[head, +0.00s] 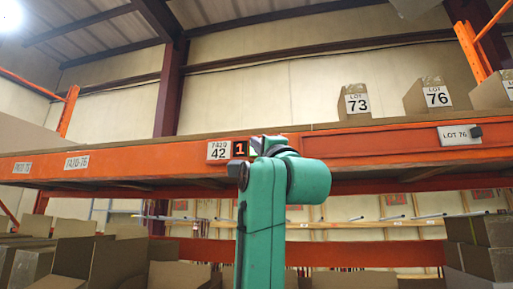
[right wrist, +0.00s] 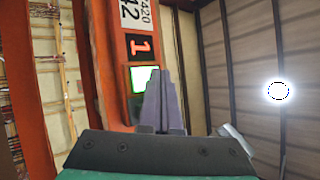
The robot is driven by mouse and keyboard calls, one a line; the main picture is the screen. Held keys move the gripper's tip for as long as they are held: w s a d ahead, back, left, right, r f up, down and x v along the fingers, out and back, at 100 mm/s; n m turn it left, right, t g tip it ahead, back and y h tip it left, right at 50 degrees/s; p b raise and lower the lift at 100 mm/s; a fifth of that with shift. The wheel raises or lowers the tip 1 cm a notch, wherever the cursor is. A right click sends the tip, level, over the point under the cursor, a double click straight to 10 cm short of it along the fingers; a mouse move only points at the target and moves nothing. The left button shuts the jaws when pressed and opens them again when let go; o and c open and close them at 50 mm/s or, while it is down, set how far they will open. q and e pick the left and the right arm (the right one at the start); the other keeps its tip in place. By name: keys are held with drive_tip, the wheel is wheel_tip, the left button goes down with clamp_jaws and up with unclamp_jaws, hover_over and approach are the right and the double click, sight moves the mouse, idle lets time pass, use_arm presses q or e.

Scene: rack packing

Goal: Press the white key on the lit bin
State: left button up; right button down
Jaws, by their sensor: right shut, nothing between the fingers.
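The lit bin's small black display with an orange 1 (head: 240,149) sits on the orange shelf beam, right of a white label reading 7420 42 (head: 219,151). In the right wrist view the display (right wrist: 139,45) is beside a bright white key (right wrist: 143,76) in a greenish frame. My right gripper (right wrist: 159,73) is shut and empty. Its fingertips overlap the key's lower right edge in that view; I cannot tell whether they touch it. My left gripper is in neither view.
The orange beam (head: 400,139) runs across the head view. Cartons marked 73 (head: 356,103) and 76 (head: 428,96) stand on the shelf above. A LOT 76 label (head: 459,135) is to the right. Open cartons (head: 120,262) fill the lower level.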

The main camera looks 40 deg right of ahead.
idle(0.3)
drive_tip(key=shift+w+d, duration=0.25)
drive_tip(key=shift+d, duration=0.1)
drive_tip(key=shift+w+d, duration=0.2)
drive_tip(key=shift+d, duration=0.15)
idle(0.8)
drive_tip(key=shift+s+a+b, duration=0.3)
drive_tip(key=shift+s+a, duration=0.15)
drive_tip(key=shift+a, duration=0.15)
drive_tip(key=shift+a, duration=0.1)
